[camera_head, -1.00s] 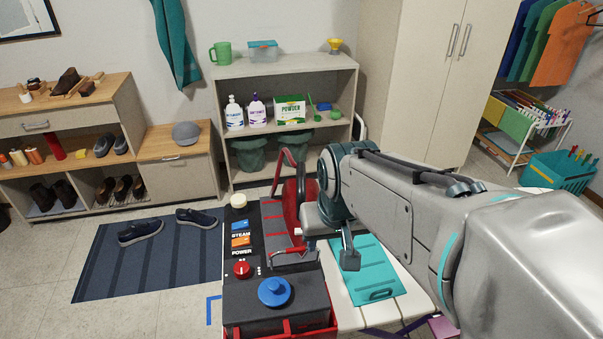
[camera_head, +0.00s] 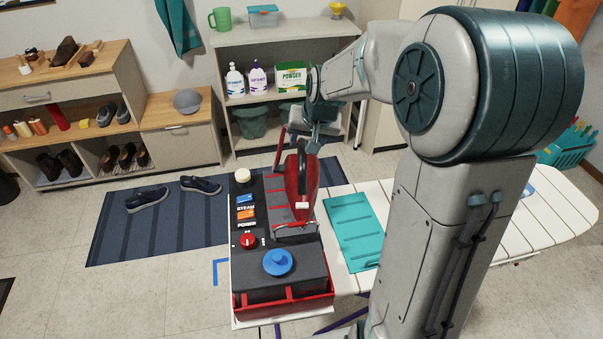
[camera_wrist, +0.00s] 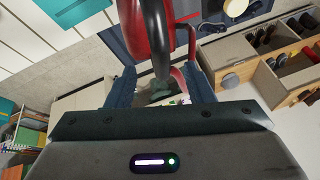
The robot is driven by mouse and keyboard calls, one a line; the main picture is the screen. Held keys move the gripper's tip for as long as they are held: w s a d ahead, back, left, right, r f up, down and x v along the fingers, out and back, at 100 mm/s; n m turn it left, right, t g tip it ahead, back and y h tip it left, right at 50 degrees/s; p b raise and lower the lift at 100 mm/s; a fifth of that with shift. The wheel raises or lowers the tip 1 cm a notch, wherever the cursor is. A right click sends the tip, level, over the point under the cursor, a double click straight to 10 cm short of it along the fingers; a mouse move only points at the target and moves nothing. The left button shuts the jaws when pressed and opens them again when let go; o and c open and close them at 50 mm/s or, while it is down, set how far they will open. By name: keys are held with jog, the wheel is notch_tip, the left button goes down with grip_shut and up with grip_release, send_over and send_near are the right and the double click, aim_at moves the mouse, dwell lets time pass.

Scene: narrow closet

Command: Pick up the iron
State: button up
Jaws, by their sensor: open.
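The red iron (camera_head: 308,182) with a dark handle stands on the grey rest of the steam station (camera_head: 300,262) on the ironing board. My gripper (camera_head: 303,137) is at the iron's far end, partly hidden behind my arm links and the iron. In the wrist view my gripper (camera_wrist: 160,92) has its two dark fingers apart. The iron's red and black handle (camera_wrist: 154,35) comes down from the top of that view, its lower end between the fingers in the picture. I cannot tell whether the fingers touch it.
A teal pad (camera_head: 350,232) lies on the white slatted ironing board (camera_head: 548,215) right of the station. A blue rug (camera_head: 165,225) with shoes lies on the floor at left.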

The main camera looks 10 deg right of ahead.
aim_at(303, 149)
jog(key=shift+p+x, duration=0.6)
jog(key=shift+x, duration=2.65)
grip_shut()
jog(key=shift+r, duration=0.1)
